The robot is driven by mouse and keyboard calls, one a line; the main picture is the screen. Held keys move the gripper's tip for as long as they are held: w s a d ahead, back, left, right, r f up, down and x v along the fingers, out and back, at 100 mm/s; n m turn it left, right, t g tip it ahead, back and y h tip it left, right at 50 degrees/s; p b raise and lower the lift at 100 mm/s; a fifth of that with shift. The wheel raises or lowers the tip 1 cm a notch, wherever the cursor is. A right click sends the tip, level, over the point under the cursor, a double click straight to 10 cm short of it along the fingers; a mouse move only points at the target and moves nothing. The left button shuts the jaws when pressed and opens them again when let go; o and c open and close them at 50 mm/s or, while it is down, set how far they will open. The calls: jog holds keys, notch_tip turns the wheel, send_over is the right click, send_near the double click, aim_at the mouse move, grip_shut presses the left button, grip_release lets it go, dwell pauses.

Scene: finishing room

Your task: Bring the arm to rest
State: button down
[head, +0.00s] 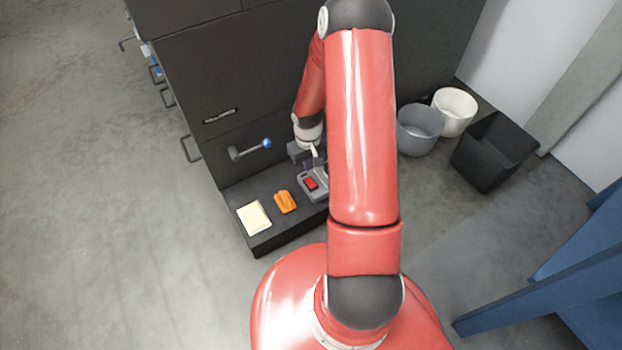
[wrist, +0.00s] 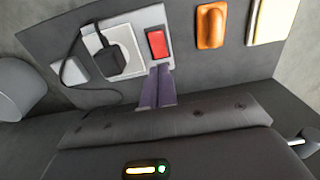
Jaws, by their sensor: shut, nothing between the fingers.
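My red arm reaches over a dark grey cabinet in the head view. My gripper (head: 314,164) is low over the cabinet's ledge, partly hidden by my own arm. In the wrist view, the two purple-grey fingers (wrist: 156,86) are together with nothing between them. Their tips lie close to the red rocker switch (wrist: 157,43) on the grey socket plate. I cannot tell whether they touch the plate. The switch also shows in the head view (head: 310,184).
A black plug (wrist: 108,61) with a cable sits in the socket. An orange object (head: 285,201) and a cream pad (head: 254,217) lie on the ledge. A blue-knobbed lever (head: 250,149) sticks out of the cabinet. Bins (head: 420,128) stand right; open floor lies left.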

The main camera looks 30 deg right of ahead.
jog(key=shift+r, duration=0.6)
jog(key=s+a+r+t+h+p, duration=0.1)
jog(key=a+r+p, duration=0.1)
jog(key=r, duration=1.1)
jog(key=s+a+r+t+h+p, duration=0.1)
jog(key=s+a+r, duration=0.15)
jog(key=r, duration=0.95)
jog(key=s+a+r+t+y+p, duration=0.1)
jog(key=s+a+r, duration=0.3)
jog(key=s+r, duration=0.4)
jog(key=s+a+r+t+y+p, duration=0.1)
jog(key=s+a+r+t+p, duration=0.1)
jog(key=s+a+r, duration=0.3)
jog(key=s+r, duration=0.3)
jog(key=r, duration=0.1)
jog(key=shift+s+r+t, duration=0.3)
jog(key=shift+s+r, duration=0.05)
jog(key=shift+r, duration=0.05)
jog(key=shift+a, duration=0.1)
